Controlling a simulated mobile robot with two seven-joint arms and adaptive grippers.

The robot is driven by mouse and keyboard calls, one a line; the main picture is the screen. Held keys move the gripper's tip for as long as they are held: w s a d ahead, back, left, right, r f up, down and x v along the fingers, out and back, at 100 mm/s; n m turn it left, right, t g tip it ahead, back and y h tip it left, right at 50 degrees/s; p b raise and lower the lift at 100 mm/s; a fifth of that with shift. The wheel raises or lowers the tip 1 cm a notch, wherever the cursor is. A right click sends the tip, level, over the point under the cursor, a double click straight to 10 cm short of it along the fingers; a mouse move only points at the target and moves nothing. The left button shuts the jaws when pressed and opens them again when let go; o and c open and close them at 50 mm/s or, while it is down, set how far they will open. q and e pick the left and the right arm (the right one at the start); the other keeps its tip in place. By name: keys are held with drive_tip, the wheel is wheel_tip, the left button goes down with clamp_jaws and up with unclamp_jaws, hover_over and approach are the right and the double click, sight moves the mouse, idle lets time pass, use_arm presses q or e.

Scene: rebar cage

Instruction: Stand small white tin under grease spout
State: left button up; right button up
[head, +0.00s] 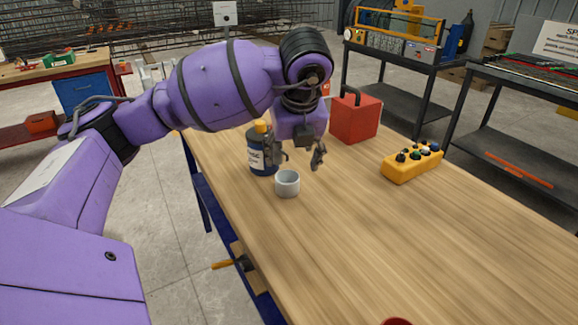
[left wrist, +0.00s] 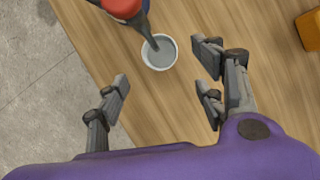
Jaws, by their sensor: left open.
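The small white tin (head: 287,184) stands upright on the wooden table near its left edge, in front of a dark blue bottle (head: 261,152) with a yellow cap and a partly hidden label. In the left wrist view the tin (left wrist: 159,55) looks grey inside, and a dark spout (left wrist: 146,30) below a red-orange top overlaps its mouth. I cannot tell the spout's height above it. My left gripper (head: 298,156) is open and empty, pointing down just behind and above the tin. In the left wrist view the tin lies beyond the spread fingertips (left wrist: 162,75). My right gripper is not in view.
A red can (head: 355,119) with a dark handle stands behind the gripper. A yellow control box (head: 412,162) with several knobs sits to the right. The front and right of the table (head: 400,240) are mostly clear. A bit of something red shows at the bottom edge.

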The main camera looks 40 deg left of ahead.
use_arm(q)
drive_tip(key=shift+v, duration=1.2)
